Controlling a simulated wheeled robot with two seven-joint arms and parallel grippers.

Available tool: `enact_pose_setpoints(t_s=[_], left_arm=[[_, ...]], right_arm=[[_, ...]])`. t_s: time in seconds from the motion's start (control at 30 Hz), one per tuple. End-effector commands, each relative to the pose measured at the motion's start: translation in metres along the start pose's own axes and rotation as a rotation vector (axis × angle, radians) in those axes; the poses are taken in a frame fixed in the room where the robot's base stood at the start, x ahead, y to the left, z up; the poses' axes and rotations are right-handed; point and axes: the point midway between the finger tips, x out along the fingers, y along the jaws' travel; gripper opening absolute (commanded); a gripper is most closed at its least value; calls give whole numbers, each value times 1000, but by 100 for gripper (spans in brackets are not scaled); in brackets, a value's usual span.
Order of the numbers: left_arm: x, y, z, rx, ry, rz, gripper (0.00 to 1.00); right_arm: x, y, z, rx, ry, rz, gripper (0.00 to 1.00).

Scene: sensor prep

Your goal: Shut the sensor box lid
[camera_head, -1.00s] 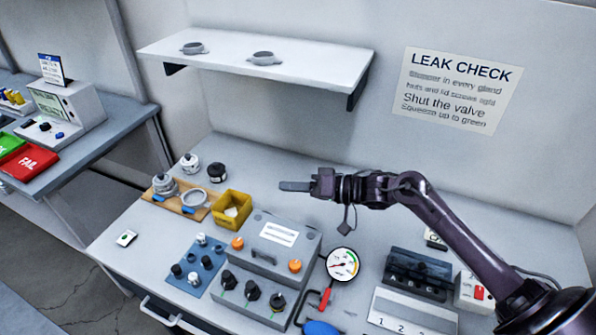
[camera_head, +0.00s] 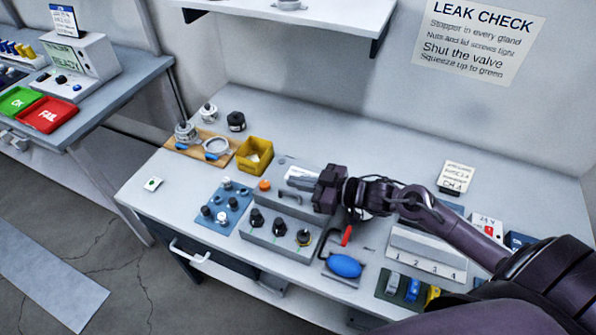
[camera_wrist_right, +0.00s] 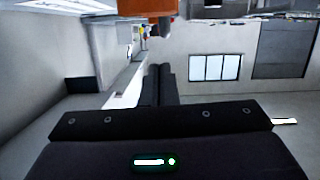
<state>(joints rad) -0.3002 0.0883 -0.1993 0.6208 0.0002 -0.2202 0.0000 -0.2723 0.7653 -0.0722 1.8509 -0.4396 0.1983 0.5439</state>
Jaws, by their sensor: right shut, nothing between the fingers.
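The grey sensor box (camera_head: 270,240) stands near the table's front edge, with a row of black glands along its front. Its lid (camera_head: 283,207) has a dark handle, a white label and an orange screw (camera_head: 264,185) at the left. My right gripper hides the lid's right part, and I cannot tell the lid's exact angle. My right gripper (camera_head: 308,183) is shut and empty, at the lid's label; whether it touches is unclear. Its closed fingers show in the right wrist view (camera_wrist_right: 159,85), below a blurred orange part (camera_wrist_right: 148,10). My left gripper is out of view.
Left of the box are a blue mat (camera_head: 228,212) with small parts, a yellow bin (camera_head: 254,156) and a wooden board (camera_head: 183,149). A blue bulb (camera_head: 344,266) and numbered rack (camera_head: 428,252) lie to the right. Bare tabletop is behind the box.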

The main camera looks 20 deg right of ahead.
Motion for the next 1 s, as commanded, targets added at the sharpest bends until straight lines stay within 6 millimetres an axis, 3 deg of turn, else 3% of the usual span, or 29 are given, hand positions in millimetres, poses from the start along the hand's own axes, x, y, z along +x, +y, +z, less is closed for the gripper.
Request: enact_pose_setpoints(t_s=[0.4, 1.0], left_arm=[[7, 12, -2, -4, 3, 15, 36], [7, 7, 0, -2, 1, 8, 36]], right_arm=[[5, -13, 22, -51, 1, 12, 0], [6, -14, 24, -50, -1, 11, 0]])
